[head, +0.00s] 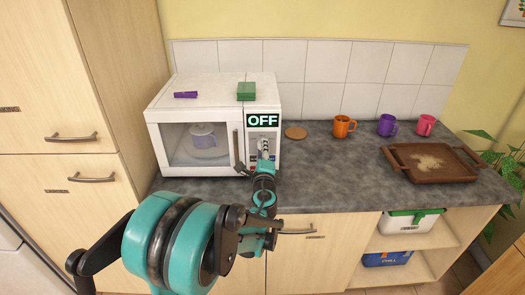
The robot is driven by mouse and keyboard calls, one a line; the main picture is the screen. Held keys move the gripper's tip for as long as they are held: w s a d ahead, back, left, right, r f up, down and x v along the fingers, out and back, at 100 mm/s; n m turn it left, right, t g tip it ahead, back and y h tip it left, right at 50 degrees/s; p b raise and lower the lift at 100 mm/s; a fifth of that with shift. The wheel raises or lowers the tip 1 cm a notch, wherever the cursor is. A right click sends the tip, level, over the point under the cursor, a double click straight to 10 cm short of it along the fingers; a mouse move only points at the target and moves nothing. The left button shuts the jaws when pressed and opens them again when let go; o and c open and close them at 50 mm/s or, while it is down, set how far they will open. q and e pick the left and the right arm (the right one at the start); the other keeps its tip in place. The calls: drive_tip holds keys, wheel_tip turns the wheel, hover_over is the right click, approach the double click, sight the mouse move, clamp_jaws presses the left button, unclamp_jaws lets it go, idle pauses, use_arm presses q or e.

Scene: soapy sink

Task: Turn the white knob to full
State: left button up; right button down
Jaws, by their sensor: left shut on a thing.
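A white microwave (213,90) stands on the grey counter at the left, with its glass door closed and a mug (203,136) inside. A display (262,120) at the top of its control panel reads "OFF". My left gripper (263,152) is at the control panel just below the display, shut on the white knob. The gripper hides most of the knob, so its angle is not clear. My right gripper is not in view.
A purple item (186,95) and a green block (246,91) lie on the microwave. A round coaster (296,133), orange mug (343,126), purple mug (387,125), pink mug (425,125) and brown tray (402,165) are on the counter (340,185) to the right.

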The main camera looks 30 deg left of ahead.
use_arm(q)
drive_tip(key=o, duration=1.2)
drive_tip(key=shift+c, duration=0.2)
drive_tip(key=v, duration=1.2)
